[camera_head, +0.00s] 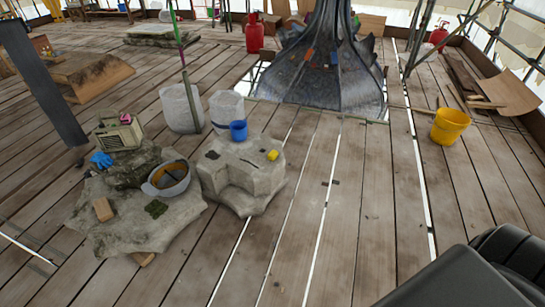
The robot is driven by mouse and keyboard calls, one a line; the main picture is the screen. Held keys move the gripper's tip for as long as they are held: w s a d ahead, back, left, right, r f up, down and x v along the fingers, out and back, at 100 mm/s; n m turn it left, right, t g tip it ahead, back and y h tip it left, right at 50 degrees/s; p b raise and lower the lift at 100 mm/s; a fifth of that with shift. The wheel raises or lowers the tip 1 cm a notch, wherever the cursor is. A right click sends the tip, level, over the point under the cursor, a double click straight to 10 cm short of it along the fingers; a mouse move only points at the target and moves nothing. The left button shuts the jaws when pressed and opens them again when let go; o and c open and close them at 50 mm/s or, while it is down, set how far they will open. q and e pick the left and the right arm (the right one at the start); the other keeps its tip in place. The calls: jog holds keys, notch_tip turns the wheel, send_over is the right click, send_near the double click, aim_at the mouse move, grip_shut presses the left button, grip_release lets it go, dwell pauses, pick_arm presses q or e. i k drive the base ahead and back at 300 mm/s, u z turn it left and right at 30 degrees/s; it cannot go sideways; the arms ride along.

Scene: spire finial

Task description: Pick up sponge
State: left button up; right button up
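A small yellow block that looks like the sponge (272,155) lies on top of a pale stone block (243,178), near its right edge. A flat dark patch and a thin dark item lie on the same stone. Neither of my grippers shows in the head view. A large black rounded part, likely of my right arm, fills the bottom right corner, well apart from the stone.
A blue cup (238,130) stands near the stone's back edge. Left of it, a rough slab (135,232) bears a bowl-like helmet (168,178), a radio (119,132) and blue gloves (101,160). A yellow bucket (450,126) stands right.

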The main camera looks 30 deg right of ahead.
aim_at(272, 155)
jog(key=z, duration=0.65)
jog(key=i, duration=0.75)
jog(key=z, duration=0.65)
jog(key=i, duration=0.8)
jog(key=u, duration=0.75)
jog(key=i, duration=0.85)
jog(key=u, duration=0.9)
